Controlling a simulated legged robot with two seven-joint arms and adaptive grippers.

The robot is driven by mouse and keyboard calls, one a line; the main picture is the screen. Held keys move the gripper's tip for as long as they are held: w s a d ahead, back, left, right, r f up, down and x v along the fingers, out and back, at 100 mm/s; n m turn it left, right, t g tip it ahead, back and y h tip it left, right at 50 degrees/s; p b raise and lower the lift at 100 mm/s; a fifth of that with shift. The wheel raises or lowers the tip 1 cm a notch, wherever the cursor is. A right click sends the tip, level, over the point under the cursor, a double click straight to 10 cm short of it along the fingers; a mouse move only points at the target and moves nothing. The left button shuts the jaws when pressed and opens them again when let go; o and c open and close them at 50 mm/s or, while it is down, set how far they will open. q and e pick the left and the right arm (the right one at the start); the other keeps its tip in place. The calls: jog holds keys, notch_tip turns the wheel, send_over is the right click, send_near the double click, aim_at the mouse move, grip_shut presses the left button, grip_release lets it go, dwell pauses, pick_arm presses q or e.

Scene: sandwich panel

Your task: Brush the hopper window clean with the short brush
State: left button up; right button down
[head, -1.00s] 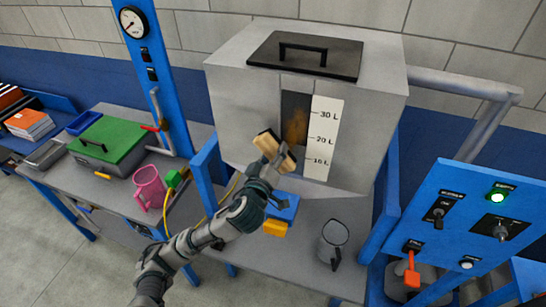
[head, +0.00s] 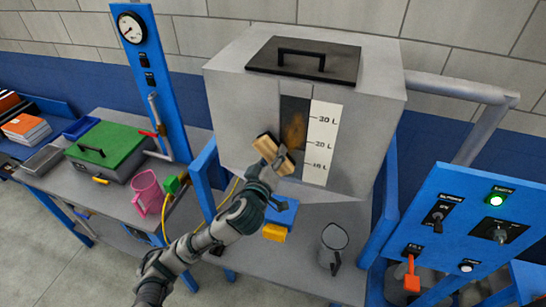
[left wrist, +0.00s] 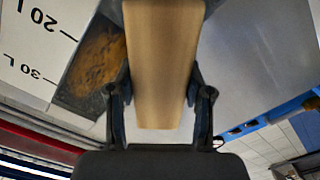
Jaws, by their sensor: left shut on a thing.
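The hopper (head: 240,110) is a grey metal box with a dark, narrow window (head: 294,112) beside a white litre scale (head: 319,140). A brown-orange smear (head: 294,130) covers part of the window; it also shows in the left wrist view (left wrist: 98,62). My left gripper (head: 272,165) is shut on the short brush (head: 266,147), which has a tan wooden body. In the left wrist view the brush (left wrist: 165,60) fills the middle between the fingers. The brush is at the window's lower left; I cannot tell whether it touches. My right gripper is not in view.
A black lid (head: 304,60) with a handle tops the hopper. A grey jug (head: 333,245) and a blue and yellow block (head: 276,228) stand below. A control panel (head: 470,225) is at right; a pink jug (head: 147,192) and green-lidded box (head: 107,143) are at left.

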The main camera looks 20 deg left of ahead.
pick_arm(q)
jog(key=shift+w, duration=0.5)
jog(key=shift+d, duration=0.1)
